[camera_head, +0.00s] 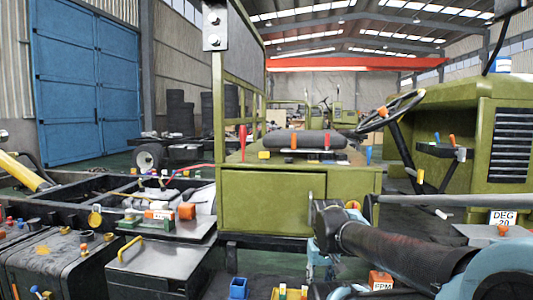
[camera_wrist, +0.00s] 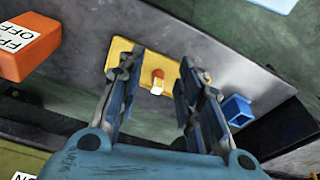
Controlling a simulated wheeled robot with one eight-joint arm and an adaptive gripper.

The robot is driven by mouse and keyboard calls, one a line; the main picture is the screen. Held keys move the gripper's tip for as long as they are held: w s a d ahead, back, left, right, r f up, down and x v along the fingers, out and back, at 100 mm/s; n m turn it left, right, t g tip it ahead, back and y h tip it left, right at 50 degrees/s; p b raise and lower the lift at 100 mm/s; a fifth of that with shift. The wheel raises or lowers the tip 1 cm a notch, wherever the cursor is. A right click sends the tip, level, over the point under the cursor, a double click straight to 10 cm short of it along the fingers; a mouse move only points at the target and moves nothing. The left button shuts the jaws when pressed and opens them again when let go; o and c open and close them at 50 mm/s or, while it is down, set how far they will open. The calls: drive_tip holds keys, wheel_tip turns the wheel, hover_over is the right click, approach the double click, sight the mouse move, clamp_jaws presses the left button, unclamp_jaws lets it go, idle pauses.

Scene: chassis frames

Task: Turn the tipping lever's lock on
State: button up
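In the wrist view, a yellow plate (camera_wrist: 122,57) is fixed to a dark grey panel. A small orange-tipped lever (camera_wrist: 158,76) with a pale end stands out from it. My gripper (camera_wrist: 160,70) is open, its two fingers spread to either side of the lever, with nothing held. The left finger covers part of the plate; I cannot tell whether either finger touches it. No label here names the tipping lever or its lock, so I cannot tell if this is it. In the head view, my arm reaches in from the lower right and the fingertips are not clear.
An orange block labelled OFF (camera_wrist: 28,48) sits left of my gripper, and a blue square socket (camera_wrist: 237,109) sits right. In the head view, the blue socket (camera_head: 238,288) and orange block (camera_head: 381,281) are low in front. An olive cabinet (camera_head: 265,200) stands behind.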

wheel_tip(320, 180, up, 53)
drive_tip(key=n+g, duration=0.2)
drive_tip(key=n, duration=1.4)
hover_over(264, 157)
drive_tip(key=f, duration=1.1)
drive_tip(key=w+f, duration=0.1)
drive_tip(key=f, duration=0.5)
drive_tip(key=shift+f, duration=0.3)
clamp_jaws()
